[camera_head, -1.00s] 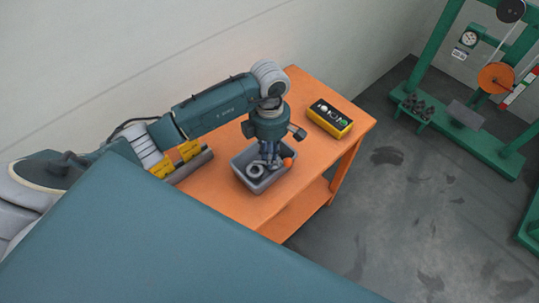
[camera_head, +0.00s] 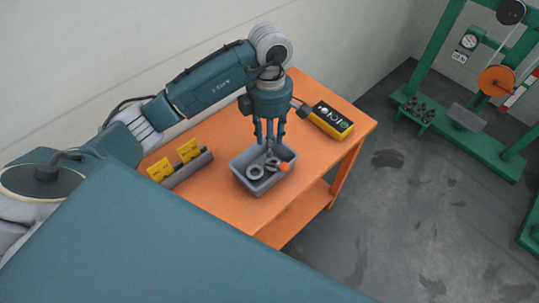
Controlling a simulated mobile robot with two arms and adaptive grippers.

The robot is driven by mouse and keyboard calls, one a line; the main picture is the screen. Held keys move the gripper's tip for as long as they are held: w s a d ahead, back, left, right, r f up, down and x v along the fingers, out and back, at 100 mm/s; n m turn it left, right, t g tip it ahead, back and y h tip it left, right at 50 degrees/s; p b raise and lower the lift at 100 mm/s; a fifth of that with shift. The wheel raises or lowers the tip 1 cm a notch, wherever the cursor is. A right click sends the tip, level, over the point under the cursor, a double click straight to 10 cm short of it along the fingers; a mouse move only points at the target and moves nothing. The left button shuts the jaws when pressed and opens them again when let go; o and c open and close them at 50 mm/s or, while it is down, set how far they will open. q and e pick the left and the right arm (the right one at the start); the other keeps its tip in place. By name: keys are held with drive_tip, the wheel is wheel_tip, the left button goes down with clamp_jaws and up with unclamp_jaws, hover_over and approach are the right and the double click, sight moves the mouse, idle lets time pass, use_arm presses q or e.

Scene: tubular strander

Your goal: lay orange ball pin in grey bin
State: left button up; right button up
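The grey bin (camera_head: 243,179) stands on the orange table. The orange ball pin (camera_head: 284,167) lies inside it, its ball near the bin's right wall; its shank is hard to make out among grey parts. My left gripper (camera_head: 270,144) points down just above the far side of the bin. Its fingers are spread, with nothing seen between them, and are apart from the ball. My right gripper is not in view.
Grey rings (camera_head: 255,172) lie in the bin. A grey holder with yellow pieces (camera_head: 188,150) stands to the left, and a yellow-black box (camera_head: 331,120) to the right on the orange table (camera_head: 215,195). A green machine (camera_head: 440,60) stands at the far right.

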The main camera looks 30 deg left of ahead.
use_arm(q)
wheel_tip(320, 180, up, 5)
drive_tip(key=shift+w+a+r, duration=0.1)
drive_tip(key=shift+w+r, duration=0.05)
drive_tip(key=shift+r, duration=0.05)
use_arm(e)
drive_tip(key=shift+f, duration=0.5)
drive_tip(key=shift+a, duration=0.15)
